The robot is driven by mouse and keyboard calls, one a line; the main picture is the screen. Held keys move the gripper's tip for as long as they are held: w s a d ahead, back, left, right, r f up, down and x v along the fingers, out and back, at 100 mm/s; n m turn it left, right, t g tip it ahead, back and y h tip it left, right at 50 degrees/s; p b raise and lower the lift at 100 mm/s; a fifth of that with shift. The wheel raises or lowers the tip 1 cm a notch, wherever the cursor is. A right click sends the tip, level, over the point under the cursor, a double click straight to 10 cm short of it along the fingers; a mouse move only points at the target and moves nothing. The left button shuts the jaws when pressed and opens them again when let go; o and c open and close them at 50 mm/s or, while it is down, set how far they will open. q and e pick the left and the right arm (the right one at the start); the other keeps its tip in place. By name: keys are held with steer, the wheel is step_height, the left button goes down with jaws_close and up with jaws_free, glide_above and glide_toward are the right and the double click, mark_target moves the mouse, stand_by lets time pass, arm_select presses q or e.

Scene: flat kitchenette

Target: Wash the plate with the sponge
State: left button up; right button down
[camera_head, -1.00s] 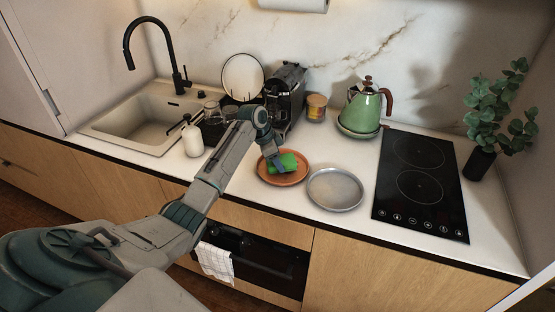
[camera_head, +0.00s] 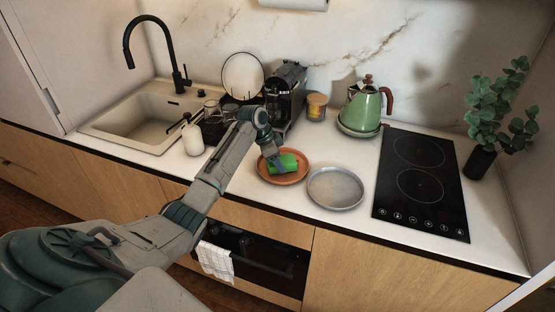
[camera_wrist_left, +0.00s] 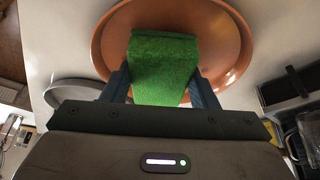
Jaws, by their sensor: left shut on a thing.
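An orange-brown plate (camera_head: 298,179) lies on the white counter in the head view, and it fills the top of the left wrist view (camera_wrist_left: 228,35). My left gripper (camera_head: 275,164) is over the plate, shut on a green sponge (camera_head: 288,162). In the left wrist view the sponge (camera_wrist_left: 163,68) sits between the two fingers of the gripper (camera_wrist_left: 162,88), over the plate. Whether the sponge touches the plate cannot be told. My right gripper is not in view.
A grey plate (camera_head: 335,188) lies just right of the orange-brown one. A sink (camera_head: 140,122), a white soap bottle (camera_head: 192,140), a dish rack with a white plate (camera_head: 242,76) and a coffee machine (camera_head: 287,97) stand behind or left. A green kettle (camera_head: 364,106) and black cooktop (camera_head: 421,184) are right.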

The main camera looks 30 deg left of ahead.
arm_select(q)
steer(key=shift+f, duration=0.6)
